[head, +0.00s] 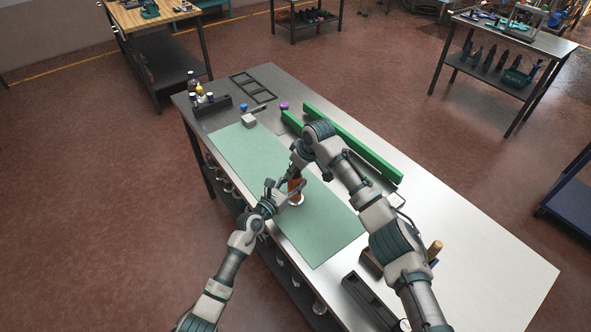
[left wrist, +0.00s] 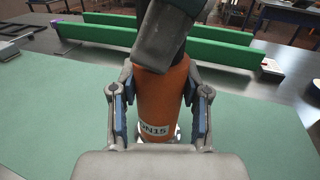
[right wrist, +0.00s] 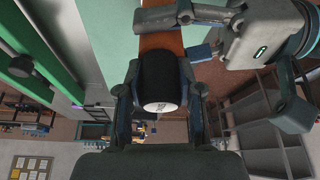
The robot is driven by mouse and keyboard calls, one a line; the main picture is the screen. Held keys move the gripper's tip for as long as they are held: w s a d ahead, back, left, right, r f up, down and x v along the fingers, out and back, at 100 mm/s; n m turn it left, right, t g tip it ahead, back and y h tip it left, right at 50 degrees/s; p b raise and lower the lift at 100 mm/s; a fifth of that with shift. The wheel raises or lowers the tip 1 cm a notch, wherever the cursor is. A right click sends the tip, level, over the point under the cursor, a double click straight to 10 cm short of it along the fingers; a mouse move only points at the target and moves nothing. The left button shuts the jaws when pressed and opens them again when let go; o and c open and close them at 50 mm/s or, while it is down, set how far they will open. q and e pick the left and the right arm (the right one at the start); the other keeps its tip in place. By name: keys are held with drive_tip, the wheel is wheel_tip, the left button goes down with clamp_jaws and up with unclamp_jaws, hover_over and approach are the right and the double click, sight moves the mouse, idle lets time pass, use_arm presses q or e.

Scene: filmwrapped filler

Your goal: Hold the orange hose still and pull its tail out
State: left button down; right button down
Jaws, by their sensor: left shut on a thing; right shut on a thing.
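The orange hose (head: 296,187) stands upright over the green mat (head: 318,228), with a pale rim at its foot. In the left wrist view it carries a white "DN15" label (left wrist: 154,130). My left gripper (head: 285,195) is shut around its side, blue pads on both flanks. My right gripper (head: 297,168) is directly above the hose, shut on a dark piece with a white round end (right wrist: 160,106), which appears to be the tail. The orange body (right wrist: 160,42) shows beyond it. My right fingers hide the hose's top, so I cannot tell whether tail and hose are joined.
Two green rails (head: 355,147) lie behind the mat. A grey block (head: 249,120), a blue cap (head: 243,107), a purple cap (head: 284,106) and a black tray frame (head: 252,87) are at the far end. A dark bin (head: 370,302) sits at the near end. The mat's far half is clear.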

use_arm(q)
drive_tip(key=shift+a+f, duration=0.1)
drive_tip(key=shift+f, duration=0.1)
use_arm(e)
drive_tip(key=shift+w+r, duration=0.1)
drive_tip(key=shift+r, duration=0.95)
drive_tip(key=shift+r, duration=0.25)
drive_tip(key=shift+r, duration=4)
use_arm(q)
drive_tip(key=shift+c, duration=2.4)
unclamp_jaws()
drive_tip(key=shift+r, duration=0.1)
